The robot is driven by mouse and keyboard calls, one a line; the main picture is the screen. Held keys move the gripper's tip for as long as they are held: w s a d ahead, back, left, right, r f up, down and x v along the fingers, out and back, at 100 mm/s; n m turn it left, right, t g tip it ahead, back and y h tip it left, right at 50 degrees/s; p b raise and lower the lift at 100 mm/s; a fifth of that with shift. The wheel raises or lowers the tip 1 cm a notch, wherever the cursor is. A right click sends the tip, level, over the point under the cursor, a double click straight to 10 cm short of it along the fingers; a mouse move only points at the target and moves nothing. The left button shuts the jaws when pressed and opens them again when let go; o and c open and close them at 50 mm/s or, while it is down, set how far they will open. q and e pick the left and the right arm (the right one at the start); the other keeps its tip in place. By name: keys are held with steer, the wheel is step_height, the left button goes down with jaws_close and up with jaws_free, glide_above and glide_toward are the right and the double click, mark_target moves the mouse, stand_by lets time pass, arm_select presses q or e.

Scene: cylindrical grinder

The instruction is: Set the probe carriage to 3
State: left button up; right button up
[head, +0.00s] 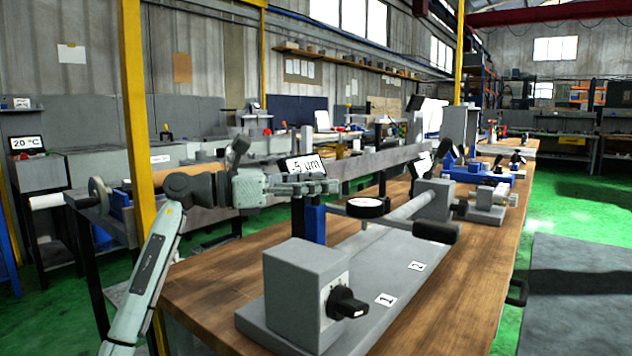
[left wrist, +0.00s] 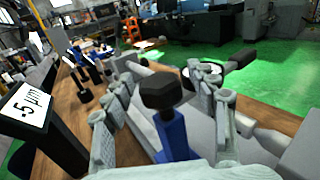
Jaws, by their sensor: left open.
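The probe carriage shows as a blue upright post (head: 314,223) beside the grey base, with a dial gauge (head: 368,207) to its right. In the left wrist view the blue post (left wrist: 174,135) has a black knob (left wrist: 160,90) on top. My left gripper (head: 325,186) is level at the top of the post. In the left wrist view its open fingers (left wrist: 165,98) stand on either side of the knob; I cannot tell whether they touch it. Scale labels 1 (head: 386,299) and 2 (head: 416,266) lie on the base; I see no 3. My right gripper is out of view.
A grey block (head: 303,285) with a black knob (head: 346,303) stands at the near end of the base. A display reading about -5 µm (head: 305,165) stands behind my gripper. A grey cylinder (head: 400,212) and black handle (head: 437,232) lie right. The bench front (head: 465,300) is clear.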

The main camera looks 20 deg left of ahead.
arm_select(q)
steer(key=shift+c, duration=0.3)
jaws_close()
steer(key=shift+w, duration=0.1)
